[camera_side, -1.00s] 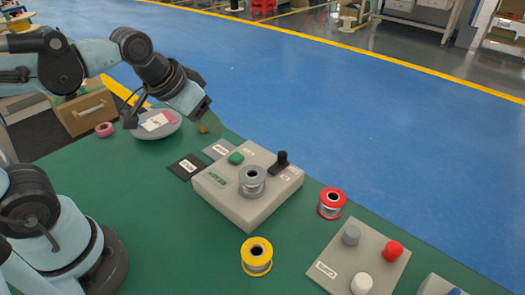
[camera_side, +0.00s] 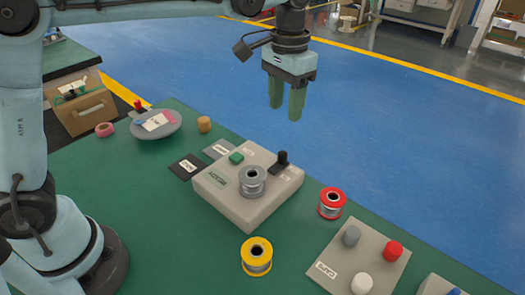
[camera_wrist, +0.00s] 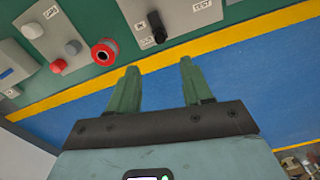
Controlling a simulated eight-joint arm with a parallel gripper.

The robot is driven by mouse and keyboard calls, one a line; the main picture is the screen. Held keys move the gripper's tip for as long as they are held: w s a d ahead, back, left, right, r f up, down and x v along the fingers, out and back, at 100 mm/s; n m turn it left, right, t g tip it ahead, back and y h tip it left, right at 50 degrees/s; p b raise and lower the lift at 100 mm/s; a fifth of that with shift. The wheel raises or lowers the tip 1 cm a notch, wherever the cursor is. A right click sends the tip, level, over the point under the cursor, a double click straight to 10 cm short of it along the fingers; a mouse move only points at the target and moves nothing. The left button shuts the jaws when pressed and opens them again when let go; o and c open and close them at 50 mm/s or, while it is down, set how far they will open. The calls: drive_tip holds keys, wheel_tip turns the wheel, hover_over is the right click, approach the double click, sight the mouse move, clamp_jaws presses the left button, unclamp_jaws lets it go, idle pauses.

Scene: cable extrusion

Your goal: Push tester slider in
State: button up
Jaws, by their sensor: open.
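The tester (camera_side: 235,205) is a light grey box on the green table, with a green button (camera_side: 236,158) and a small display. Its slider (camera_side: 282,160) is a black knob on a dark track at the box's back right. The slider also shows at the top of the wrist view (camera_wrist: 157,30). A grey-wound spool (camera_side: 252,181) stands upright on the tester. My gripper (camera_side: 285,112) is open and empty, its green fingers pointing down, in the air above and beyond the slider. It also shows in the wrist view (camera_wrist: 158,78), apart from the knob.
A red spool (camera_side: 332,203) stands right of the tester and a yellow spool (camera_side: 257,257) in front. A caps board (camera_side: 335,268) with several knobs lies at front right. A tan cylinder (camera_side: 204,124) and a grey dish (camera_side: 170,131) are at back left.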

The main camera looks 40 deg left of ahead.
sight(283, 153)
wheel_tip(283, 153, down, 12)
idle(0.6)
clamp_jaws()
idle(0.3)
